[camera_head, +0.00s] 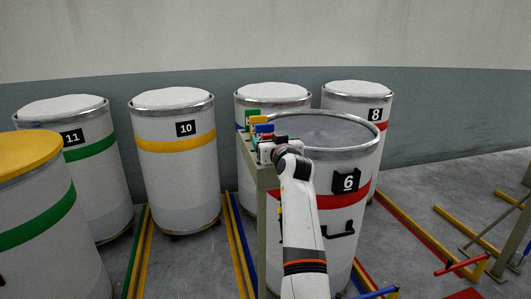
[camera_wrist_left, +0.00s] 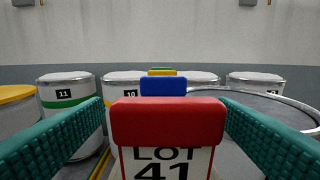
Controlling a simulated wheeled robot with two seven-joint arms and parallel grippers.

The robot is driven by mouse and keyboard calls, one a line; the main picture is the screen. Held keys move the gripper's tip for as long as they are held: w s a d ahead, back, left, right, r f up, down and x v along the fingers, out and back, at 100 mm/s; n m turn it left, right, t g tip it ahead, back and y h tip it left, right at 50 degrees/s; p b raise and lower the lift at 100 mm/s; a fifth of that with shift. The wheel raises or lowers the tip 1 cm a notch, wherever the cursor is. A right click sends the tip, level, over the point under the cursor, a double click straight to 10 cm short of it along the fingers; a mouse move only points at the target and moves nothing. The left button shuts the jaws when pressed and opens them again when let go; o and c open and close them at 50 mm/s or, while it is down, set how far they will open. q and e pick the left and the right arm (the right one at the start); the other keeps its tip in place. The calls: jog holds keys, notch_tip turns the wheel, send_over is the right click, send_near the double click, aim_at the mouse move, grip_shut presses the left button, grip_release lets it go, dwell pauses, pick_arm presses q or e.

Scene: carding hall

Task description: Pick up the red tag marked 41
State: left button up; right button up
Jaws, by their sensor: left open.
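The red tag (camera_wrist_left: 167,118) fills the middle of the left wrist view, with a red top and a white face below reading LOT 41. The bottom of its face is cut off by the frame edge. My left gripper (camera_head: 266,148) is open, at the top of a grey-green post (camera_head: 262,185) in the head view. In the left wrist view its two teal ribbed fingers stand on either side of the red tag, with gaps between them and the tag. The arm and gripper hide most of the tag in the head view. My right gripper is not in view.
A blue tag (camera_wrist_left: 163,85), a yellow tag (camera_head: 258,119) and a green tag (camera_head: 252,114) stand in line behind the red one. Drum 6 (camera_head: 335,215) is close on the right. Drum 10 (camera_head: 172,180) and drum 11 (camera_head: 85,170) stand left. Coloured floor rails (camera_head: 408,228) lie right.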

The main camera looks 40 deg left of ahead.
pick_arm(q)
jog(key=shift+s+d+r, duration=0.2)
jog(key=shift+d+r, duration=0.1)
jog(key=shift+d, duration=0.2)
jog(key=shift+s+d+r, duration=0.2)
jog(key=shift+d+r, duration=0.05)
jog(key=shift+d, duration=0.25)
jog(key=c, duration=0.3)
jog(key=shift+a, duration=0.15)
jog(key=c, duration=0.3)
jog(key=shift+w+a+f, duration=0.1)
jog(key=shift+a+f, duration=0.05)
jog(key=shift+a, duration=0.05)
jog(key=c, duration=0.3)
jog(key=shift+f, duration=0.1)
jog(key=c, duration=0.3)
jog(key=shift+c, duration=0.6)
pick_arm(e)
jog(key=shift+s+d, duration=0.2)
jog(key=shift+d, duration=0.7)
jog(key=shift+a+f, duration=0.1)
